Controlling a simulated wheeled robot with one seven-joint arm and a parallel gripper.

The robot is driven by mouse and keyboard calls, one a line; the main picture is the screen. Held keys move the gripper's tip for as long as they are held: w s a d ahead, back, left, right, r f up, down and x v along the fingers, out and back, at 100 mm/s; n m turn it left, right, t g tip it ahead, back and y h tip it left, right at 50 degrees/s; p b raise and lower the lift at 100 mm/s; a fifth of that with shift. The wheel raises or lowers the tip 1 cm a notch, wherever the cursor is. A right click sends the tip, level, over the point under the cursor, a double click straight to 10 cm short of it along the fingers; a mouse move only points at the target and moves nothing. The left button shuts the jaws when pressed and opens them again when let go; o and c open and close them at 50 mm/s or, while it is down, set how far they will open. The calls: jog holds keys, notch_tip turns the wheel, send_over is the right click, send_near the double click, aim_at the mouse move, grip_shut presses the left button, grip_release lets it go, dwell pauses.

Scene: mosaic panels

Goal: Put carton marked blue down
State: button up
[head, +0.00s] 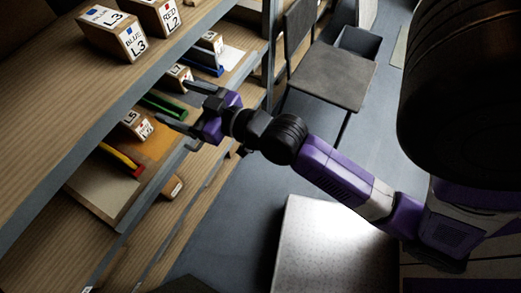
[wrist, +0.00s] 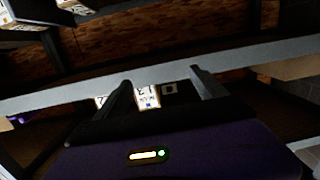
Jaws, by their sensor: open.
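The carton marked blue (head: 112,32), labelled "BLUE L3", stands on the upper shelf at the top left of the head view. My gripper (head: 181,106) is open at the front of the lower shelf, below and to the right of this carton and apart from it. In the wrist view, the two fingers of my gripper (wrist: 161,80) are spread, with nothing held. A labelled carton (wrist: 147,98) shows between them, further in; its marking is too blurred to read surely.
A carton marked red L2 (head: 160,14) stands next to the blue one. The lower shelf holds an L7 carton (head: 178,77), an L5 carton (head: 136,123), a green bar (head: 163,107) and a yellow-red bar (head: 119,158). The upper shelf's grey edge (head: 130,90) overhangs. A chair (head: 333,73) stands behind.

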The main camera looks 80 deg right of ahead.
jog(key=s+a+f+n+y, duration=0.1)
jog(key=s+a+y, duration=0.1)
jog(key=s+a, duration=0.5)
jog(key=s+a+f+n+g+y, duration=0.1)
jog(key=s+a, duration=0.6)
jog(key=s, duration=0.7)
jog(key=shift+f+n+g+y, duration=0.3)
jog(key=shift+f+y, duration=0.2)
jog(key=shift+f, duration=0.1)
